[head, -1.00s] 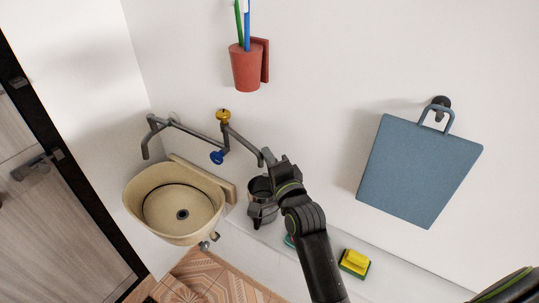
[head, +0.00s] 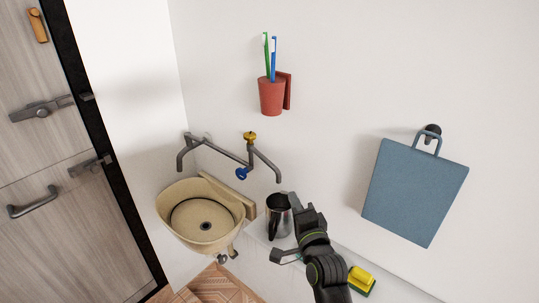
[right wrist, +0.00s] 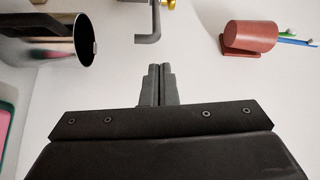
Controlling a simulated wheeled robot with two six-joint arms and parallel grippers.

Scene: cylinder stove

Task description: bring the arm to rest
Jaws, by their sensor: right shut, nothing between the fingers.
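My right gripper (head: 294,199) reaches in from the bottom of the head view, just right of a metal mug (head: 279,216) and below the end of the tap's spout (head: 278,180). In the right wrist view its two fingers (right wrist: 161,72) are together with nothing between them. The mug also shows there at the upper left (right wrist: 62,38), apart from the fingers. In the head view the arm hides part of the shelf behind it. My left gripper is not in view.
A beige basin (head: 180,228) hangs left of the mug. A red toothbrush cup (head: 271,97) and a blue board (head: 414,192) hang on the wall. A yellow-green sponge (head: 361,278) lies right of my arm. A door (head: 40,190) is at the left.

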